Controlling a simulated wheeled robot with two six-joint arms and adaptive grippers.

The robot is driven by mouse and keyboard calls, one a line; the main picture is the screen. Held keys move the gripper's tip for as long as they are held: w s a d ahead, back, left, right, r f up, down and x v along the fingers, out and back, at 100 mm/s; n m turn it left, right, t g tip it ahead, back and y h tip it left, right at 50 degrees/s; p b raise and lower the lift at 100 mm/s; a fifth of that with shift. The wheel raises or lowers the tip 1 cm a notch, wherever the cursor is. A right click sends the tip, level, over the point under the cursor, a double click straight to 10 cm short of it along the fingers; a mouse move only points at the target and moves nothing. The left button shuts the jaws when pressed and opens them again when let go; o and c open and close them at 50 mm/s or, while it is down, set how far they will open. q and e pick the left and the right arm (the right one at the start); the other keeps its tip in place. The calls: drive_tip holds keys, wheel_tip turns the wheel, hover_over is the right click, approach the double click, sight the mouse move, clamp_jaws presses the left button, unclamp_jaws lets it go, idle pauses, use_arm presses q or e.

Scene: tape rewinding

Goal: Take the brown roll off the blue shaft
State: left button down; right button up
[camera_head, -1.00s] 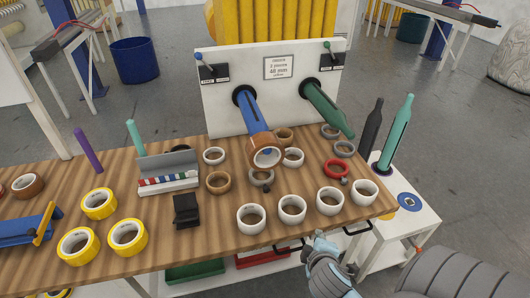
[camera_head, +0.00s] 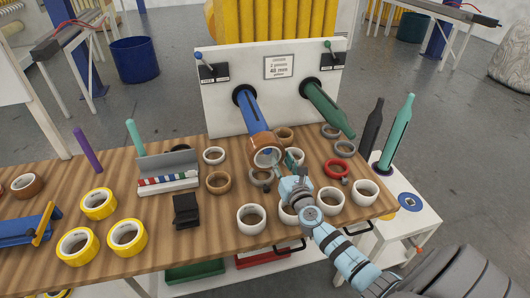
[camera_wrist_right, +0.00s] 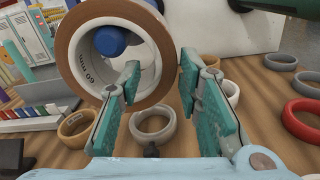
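The brown roll (camera_head: 265,152) sits around the front end of the blue shaft (camera_head: 250,113), which sticks out of the white panel. In the right wrist view the brown roll (camera_wrist_right: 143,35) shows its white core, with the blue shaft end (camera_wrist_right: 110,41) inside it. My right gripper (camera_head: 283,158) is open just in front and to the right of the roll. In the right wrist view its teal fingers (camera_wrist_right: 167,85) are spread apart with nothing between them; the left finger overlaps the roll's lower right edge in the picture. My left gripper is not in view.
A green shaft (camera_head: 325,108) sticks out of the white panel (camera_head: 222,110) to the right. White, grey and brown rings and a red ring (camera_head: 336,169) stand on the wooden table (camera_head: 220,234) below. A black block (camera_head: 186,210) and yellow rolls (camera_head: 127,238) are to the left.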

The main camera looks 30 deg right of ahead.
sight(281, 155)
drive_tip(key=x, duration=0.3)
drive_tip(key=shift+d+r+b, duration=0.15)
drive_tip(key=shift+d+b, duration=0.05)
drive_tip(key=shift+b, duration=0.2)
drive_tip(key=shift+w+d, duration=0.1)
drive_tip(key=shift+w, duration=0.35)
drive_tip(key=shift+s+r, duration=0.1)
clamp_jaws()
drive_tip(key=shift+r, duration=0.3)
drive_tip(key=shift+s+p, duration=0.25)
drive_tip(key=shift+p, duration=0.2)
drive_tip(key=v, duration=1.7)
drive_tip(key=shift+s+a+p, duration=0.2)
drive_tip(key=shift+a+p, duration=0.05)
drive_tip(key=shift+p, duration=0.1)
